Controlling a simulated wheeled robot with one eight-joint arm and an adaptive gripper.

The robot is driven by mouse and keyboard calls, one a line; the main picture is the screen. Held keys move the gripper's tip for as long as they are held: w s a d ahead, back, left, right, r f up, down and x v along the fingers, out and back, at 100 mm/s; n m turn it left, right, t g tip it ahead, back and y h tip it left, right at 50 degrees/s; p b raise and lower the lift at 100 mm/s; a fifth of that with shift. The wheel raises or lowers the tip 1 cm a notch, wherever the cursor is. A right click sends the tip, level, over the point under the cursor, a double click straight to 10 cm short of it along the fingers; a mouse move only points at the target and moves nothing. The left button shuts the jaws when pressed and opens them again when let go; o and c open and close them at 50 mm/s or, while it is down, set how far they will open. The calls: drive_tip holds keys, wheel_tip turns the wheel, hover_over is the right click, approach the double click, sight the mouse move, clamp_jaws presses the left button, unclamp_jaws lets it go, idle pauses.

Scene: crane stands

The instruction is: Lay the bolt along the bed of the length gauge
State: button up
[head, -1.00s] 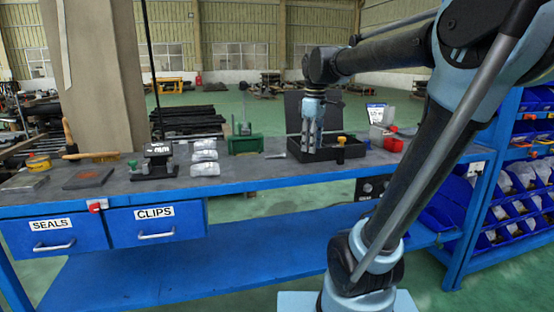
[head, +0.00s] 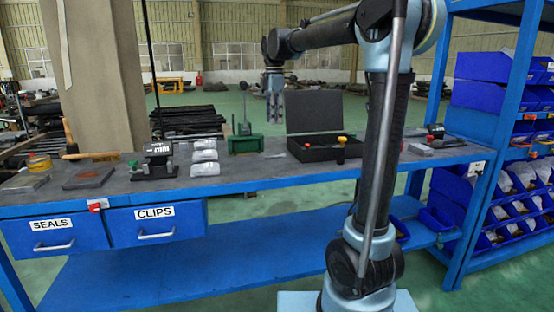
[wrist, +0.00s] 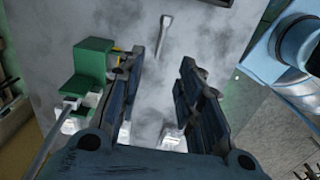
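The bolt (head: 275,155) is a small grey piece lying flat on the bench, left of the open black case. In the wrist view the bolt (wrist: 165,34) lies with its head toward the camera's top edge, beyond my fingertips and apart from them. My gripper (head: 274,118) hangs pointing down above the bolt's area. In the wrist view my gripper (wrist: 162,72) has its fingers spread with nothing between them. I cannot tell for sure which device is the length gauge; a black device with a white label (head: 160,160) stands left of the silver pieces.
A green block with an upright post (head: 245,144) stands close left of the bolt. The open black case (head: 318,153) holds an orange-handled tool. Several silver pieces (head: 205,165) lie further left. A hammer (head: 90,155) and dark plate (head: 88,178) are at the left end.

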sight(275, 156)
wheel_tip(275, 156, down, 14)
drive_tip(key=shift+s+d+f, duration=0.1)
drive_tip(key=shift+d, duration=0.05)
idle(0.6)
clamp_jaws()
